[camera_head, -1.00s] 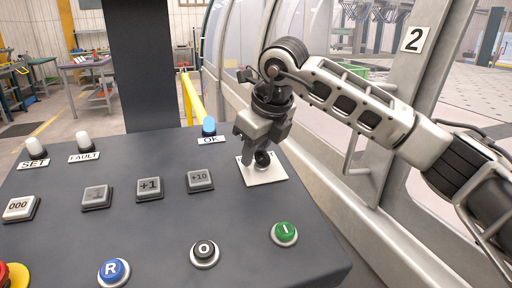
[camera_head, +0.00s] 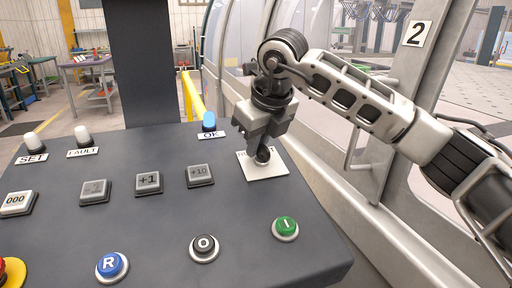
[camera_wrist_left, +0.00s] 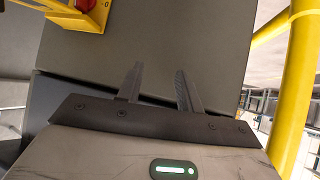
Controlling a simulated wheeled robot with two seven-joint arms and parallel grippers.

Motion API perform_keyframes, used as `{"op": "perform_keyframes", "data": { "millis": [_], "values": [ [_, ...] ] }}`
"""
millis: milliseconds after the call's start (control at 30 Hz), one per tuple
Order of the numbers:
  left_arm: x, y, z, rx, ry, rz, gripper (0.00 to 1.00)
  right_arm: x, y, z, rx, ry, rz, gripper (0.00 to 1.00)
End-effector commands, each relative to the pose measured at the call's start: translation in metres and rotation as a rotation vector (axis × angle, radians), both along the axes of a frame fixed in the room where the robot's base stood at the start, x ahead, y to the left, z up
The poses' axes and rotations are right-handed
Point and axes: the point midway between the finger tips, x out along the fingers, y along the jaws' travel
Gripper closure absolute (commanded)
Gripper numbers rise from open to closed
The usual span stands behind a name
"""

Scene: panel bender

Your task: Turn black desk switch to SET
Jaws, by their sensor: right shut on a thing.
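The black desk switch (camera_head: 263,156) sits on a white label plate (camera_head: 268,172) at the right of the dark desk in the head view. My right gripper (camera_head: 262,148) points down over it and is shut on its knob. The plate's lettering is mostly hidden by the gripper, so I cannot read the switch's position. My left gripper (camera_wrist_left: 160,90) shows in the left wrist view, its two fingers apart with nothing between them, in front of a grey panel.
The desk carries a blue-lit OK lamp (camera_head: 209,121), an unlit SET lamp (camera_head: 34,142), an unlit FAULT lamp (camera_head: 82,136), grey keys, a blue R button (camera_head: 112,266), a black O button (camera_head: 205,249) and a green I button (camera_head: 286,228). A machine frame stands at the right.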

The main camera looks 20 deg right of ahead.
Motion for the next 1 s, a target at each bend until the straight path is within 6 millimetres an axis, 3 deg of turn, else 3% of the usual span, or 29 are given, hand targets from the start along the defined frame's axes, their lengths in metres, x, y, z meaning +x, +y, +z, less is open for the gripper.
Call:
{"op": "perform_keyframes", "data": {
  "millis": [167,600,1000],
  "values": [
    [0.001,-0.002,-0.011,-0.003,0.000,-0.005,0.64,0.000,-0.003,-0.005,0.029,0.008,-0.144,1.00],
    [0.006,-0.007,-0.016,-0.049,-0.030,-0.002,0.64,0.000,-0.010,-0.005,0.120,0.012,-0.546,1.00],
    [0.007,-0.011,-0.019,-0.085,-0.041,0.012,0.64,-0.002,-0.014,-0.005,0.180,0.017,-0.808,1.00]
  ]
}}
